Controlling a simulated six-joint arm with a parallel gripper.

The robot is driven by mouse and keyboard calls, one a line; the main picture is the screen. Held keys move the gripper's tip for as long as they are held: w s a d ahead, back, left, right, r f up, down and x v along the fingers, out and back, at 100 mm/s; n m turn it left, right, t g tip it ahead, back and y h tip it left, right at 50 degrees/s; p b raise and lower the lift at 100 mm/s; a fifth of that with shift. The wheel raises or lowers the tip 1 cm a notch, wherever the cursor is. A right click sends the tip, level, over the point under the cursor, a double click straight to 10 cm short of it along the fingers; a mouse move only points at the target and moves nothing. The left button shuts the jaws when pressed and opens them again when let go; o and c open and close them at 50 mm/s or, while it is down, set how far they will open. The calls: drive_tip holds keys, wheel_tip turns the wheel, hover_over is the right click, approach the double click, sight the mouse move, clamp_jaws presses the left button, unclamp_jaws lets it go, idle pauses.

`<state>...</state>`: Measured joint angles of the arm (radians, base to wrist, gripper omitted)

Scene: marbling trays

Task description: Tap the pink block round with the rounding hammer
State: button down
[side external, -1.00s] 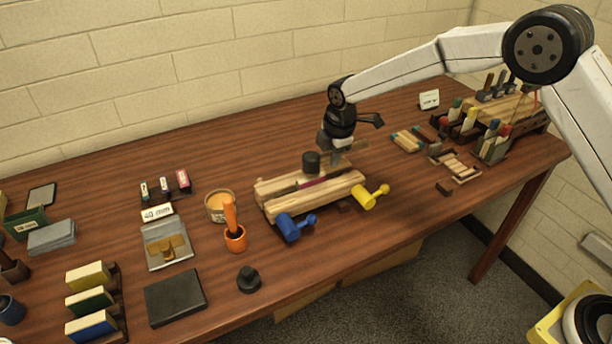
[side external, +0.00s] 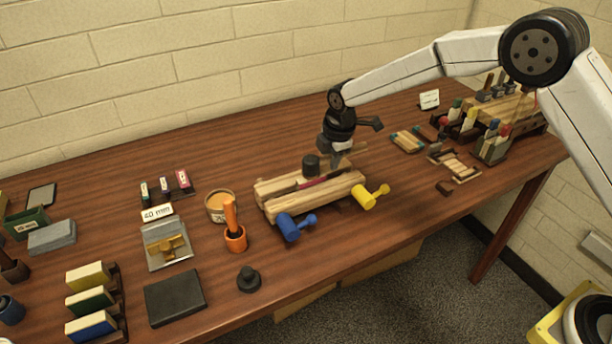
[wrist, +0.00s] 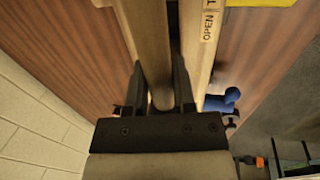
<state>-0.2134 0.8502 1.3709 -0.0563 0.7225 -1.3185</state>
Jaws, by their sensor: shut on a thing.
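The pink block (side external: 312,182) shows as a thin dark pink strip in the gap between the two beams of a wooden press (side external: 335,192). The rounding hammer has a black cylindrical head (side external: 311,165) and a wooden handle. My gripper (side external: 337,156) is shut on the handle, over the right part of the press. In the wrist view my gripper (wrist: 160,75) points along the press beams (wrist: 148,25); the hammer's head and the block are not clear there.
A blue screw handle (side external: 289,228) and a yellow one (side external: 365,198) stick out at the press's front. An orange-handled tool in a cup (side external: 235,238) and a round tub (side external: 220,206) stand to the left. The table between press and wall is clear.

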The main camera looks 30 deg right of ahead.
drive_tip(key=shift+f, duration=0.2)
drive_tip(key=shift+r, duration=0.15)
idle(0.3)
drive_tip(key=shift+r, duration=0.45)
drive_tip(key=shift+f, duration=0.6)
idle(0.7)
drive_tip(key=shift+r, duration=0.1)
drive_tip(key=shift+r, duration=0.5)
drive_tip(key=shift+w+v, duration=0.2)
drive_tip(key=shift+v, duration=0.8)
drive_tip(key=shift+w+v, duration=0.2)
drive_tip(key=shift+v, duration=0.8)
